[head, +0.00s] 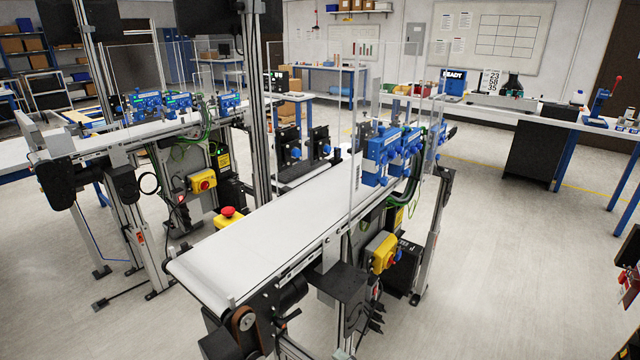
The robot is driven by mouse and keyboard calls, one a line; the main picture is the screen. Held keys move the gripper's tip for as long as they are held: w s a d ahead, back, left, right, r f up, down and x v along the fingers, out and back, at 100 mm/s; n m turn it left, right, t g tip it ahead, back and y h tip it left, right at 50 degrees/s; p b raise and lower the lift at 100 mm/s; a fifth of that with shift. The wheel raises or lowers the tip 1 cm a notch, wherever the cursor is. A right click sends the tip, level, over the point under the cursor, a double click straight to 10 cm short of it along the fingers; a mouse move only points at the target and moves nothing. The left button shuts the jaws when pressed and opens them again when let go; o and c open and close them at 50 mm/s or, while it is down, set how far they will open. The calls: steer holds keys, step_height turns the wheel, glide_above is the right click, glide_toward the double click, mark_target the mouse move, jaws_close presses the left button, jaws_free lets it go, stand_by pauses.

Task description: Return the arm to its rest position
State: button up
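I cannot make out my arm or my gripper in the head view. The near belt conveyor (265,232) runs from the lower left up toward the middle right. Its white belt is bare where I can see it. A second belt conveyor (150,128) stands behind it on the left. Dark and red parts (628,270) are cut off by the right edge, and I cannot tell what they belong to.
Clear panels and metal posts (264,150) rise around the conveyors. A yellow box with a red button (228,216) stands between them. A long workbench (530,110) with tools crosses the back right. The grey floor (510,270) at right is open.

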steer(key=s+d+f+n+t+h, duration=0.1)
steer(key=s+d+f+h, duration=0.35)
steer(key=s, duration=0.65)
steer(key=s+d+f+t+h, duration=0.1)
steer(key=s+d+f+h, duration=0.3)
steer(key=s, duration=0.7)
steer(key=s+d+r+n, duration=0.2)
steer(key=s+r, duration=0.4)
steer(key=s, duration=0.4)
steer(key=s+d+r+n+t+h, duration=0.1)
steer(key=s+r+n, duration=0.4)
steer(key=s, duration=0.5)
steer(key=shift+s+d+r+t, duration=0.15)
steer(key=shift+d+r+t, duration=0.15)
steer(key=shift+d+r, duration=0.3)
